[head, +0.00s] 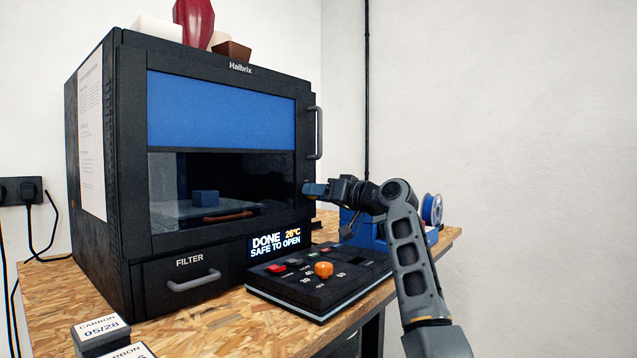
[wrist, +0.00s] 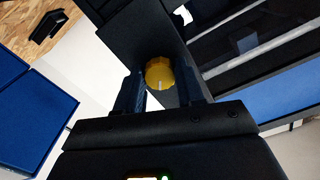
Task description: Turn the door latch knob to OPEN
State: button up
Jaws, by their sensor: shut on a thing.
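The door latch knob (wrist: 158,72) is a yellow ribbed knob with a white pointer line, seen in the wrist view on a dark plate. My gripper (wrist: 161,90) has one finger on each side of it and is shut on it. The pointer line runs toward my gripper's palm in that view; no OPEN marking is readable. In the head view my gripper (head: 309,189) reaches the right edge of the printer's dark-framed door (head: 140,160), below the door handle (head: 319,133). The knob is hidden there by my gripper. The door looks closed.
The display (head: 275,243) reads DONE, 26°C, SAFE TO OPEN. A control panel (head: 300,300) with an orange knob (head: 324,269) lies below my arm. A blue object with a spool (head: 432,210) stands behind my arm. A small blue block (head: 206,197) is inside the printer.

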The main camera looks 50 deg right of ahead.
jog(key=m+p, duration=1)
jog(key=m, duration=0.1)
dwell(0.7)
jog(key=o, duration=1)
jog(key=shift+o, duration=0.2)
jog(key=s+b, duration=0.1)
jog(key=s, duration=0.7)
jog(key=shift+d, duration=0.3)
